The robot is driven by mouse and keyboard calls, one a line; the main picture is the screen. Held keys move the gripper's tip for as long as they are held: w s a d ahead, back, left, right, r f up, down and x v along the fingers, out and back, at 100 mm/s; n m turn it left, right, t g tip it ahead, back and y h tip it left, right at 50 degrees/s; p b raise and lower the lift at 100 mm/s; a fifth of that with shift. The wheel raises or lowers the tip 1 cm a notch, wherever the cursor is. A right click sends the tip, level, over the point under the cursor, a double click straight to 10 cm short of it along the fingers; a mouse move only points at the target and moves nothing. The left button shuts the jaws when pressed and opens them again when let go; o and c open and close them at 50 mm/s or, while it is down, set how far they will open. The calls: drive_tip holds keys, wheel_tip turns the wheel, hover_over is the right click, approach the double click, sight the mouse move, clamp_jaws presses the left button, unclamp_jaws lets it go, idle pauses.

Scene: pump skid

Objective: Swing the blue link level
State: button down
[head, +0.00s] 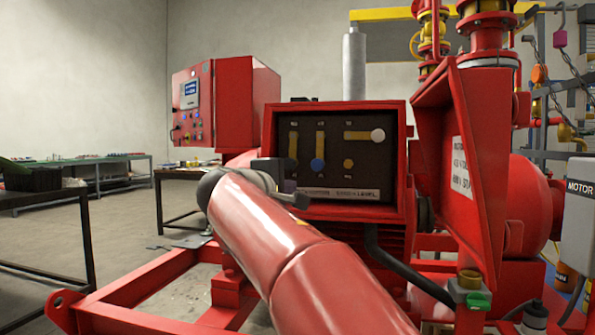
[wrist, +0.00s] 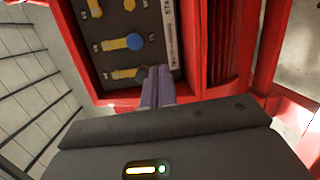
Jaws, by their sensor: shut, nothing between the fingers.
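The blue link (head: 319,146) is a yellow bar with a blue knob at its lower end, hanging upright in the middle of the dark panel. In the wrist view, which is turned sideways, its blue knob (wrist: 135,41) shows at the right end of the bar. My gripper (wrist: 159,74) is shut and empty, its two grey fingers together. In the wrist picture, the fingertips are below and right of the blue knob, apart from it. They are beside the end of the left link (wrist: 123,73). In the head view my arm hides part of the panel's lower left.
The panel (head: 335,180) sits in a red box (head: 408,150) with raised edges. A right link with a white knob (head: 377,135) lies level. A small yellow knob (head: 348,163) is below it. A red door (head: 462,170) stands open at right.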

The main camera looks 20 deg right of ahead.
sight(319, 151)
drive_tip(key=r, duration=0.1)
drive_tip(key=w+r, duration=0.1)
drive_tip(key=w+r+h, duration=0.1)
drive_tip(key=shift+a+n+t, duration=0.35)
drive_tip(key=shift+n+t, duration=0.05)
drive_tip(key=p+x, duration=0.2)
drive_tip(key=x, duration=0.8)
drive_tip(key=shift+s+d, duration=0.1)
